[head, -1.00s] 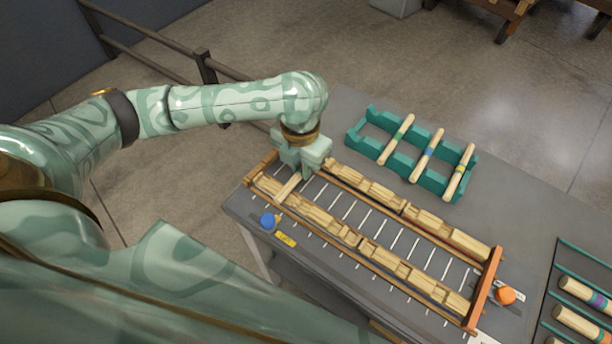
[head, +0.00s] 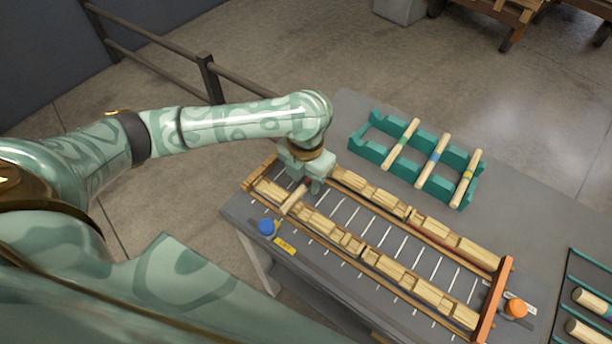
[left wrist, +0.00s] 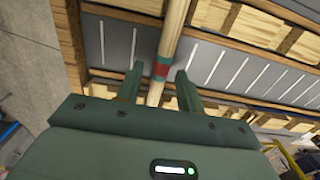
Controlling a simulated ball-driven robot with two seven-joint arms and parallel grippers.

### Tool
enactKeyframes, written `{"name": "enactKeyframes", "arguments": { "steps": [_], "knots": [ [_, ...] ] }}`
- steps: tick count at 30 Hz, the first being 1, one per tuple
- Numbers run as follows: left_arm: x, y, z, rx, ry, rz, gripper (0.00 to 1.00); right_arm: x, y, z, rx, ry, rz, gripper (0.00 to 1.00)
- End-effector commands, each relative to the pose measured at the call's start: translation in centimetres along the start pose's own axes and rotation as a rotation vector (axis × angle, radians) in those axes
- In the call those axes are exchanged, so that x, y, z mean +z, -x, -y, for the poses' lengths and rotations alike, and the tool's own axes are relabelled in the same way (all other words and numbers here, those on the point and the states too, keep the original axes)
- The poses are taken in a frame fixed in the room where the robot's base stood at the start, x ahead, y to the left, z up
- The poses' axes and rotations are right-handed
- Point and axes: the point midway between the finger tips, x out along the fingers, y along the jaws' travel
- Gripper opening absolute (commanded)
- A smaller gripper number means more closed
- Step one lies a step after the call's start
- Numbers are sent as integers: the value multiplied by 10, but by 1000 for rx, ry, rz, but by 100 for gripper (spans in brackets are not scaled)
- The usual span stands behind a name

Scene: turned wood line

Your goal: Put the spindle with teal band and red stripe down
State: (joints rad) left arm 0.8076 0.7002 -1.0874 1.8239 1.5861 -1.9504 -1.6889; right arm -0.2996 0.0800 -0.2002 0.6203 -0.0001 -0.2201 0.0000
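The spindle with teal band and red stripe (head: 295,200) lies across the near end of the wooden block rails; its bands show in the left wrist view (left wrist: 161,70). My left gripper (head: 306,184) is just above it. In the left wrist view the left gripper's fingers (left wrist: 160,82) stand apart, one on each side of the spindle, with gaps between. The spindle's far end is hidden by the gripper in the head view. My right gripper is not in view.
The rail frame has an orange end bar (head: 494,300), a blue knob (head: 267,228) and an orange knob (head: 515,308). A teal rack (head: 370,151) behind holds three spindles. Another rack (head: 562,290) with spindles is at the right edge. Grey table between them is clear.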

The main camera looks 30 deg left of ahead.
Motion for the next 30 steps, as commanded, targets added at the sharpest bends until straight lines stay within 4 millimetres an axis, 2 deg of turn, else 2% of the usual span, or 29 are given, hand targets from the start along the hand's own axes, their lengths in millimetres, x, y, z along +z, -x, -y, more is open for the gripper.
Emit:
{"name": "enactKeyframes", "arguments": {
  "steps": [8, 11, 18, 21, 25, 30],
  "knots": [
    [0, 5, 0, -1, 0, 2, 37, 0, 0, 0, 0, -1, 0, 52],
    [1, 23, 0, 0, -1, 6, 37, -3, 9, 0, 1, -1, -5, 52],
    [1, 82, 0, 1, -1, 7, 37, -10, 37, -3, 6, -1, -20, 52],
    [1, 102, 0, 1, 0, 5, 37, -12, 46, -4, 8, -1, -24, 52],
    [1, 119, 0, 0, 1, 3, 37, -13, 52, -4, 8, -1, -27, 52],
    [0, 126, 0, 0, 1, -1, 37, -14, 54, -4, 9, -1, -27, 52]
  ]
}}
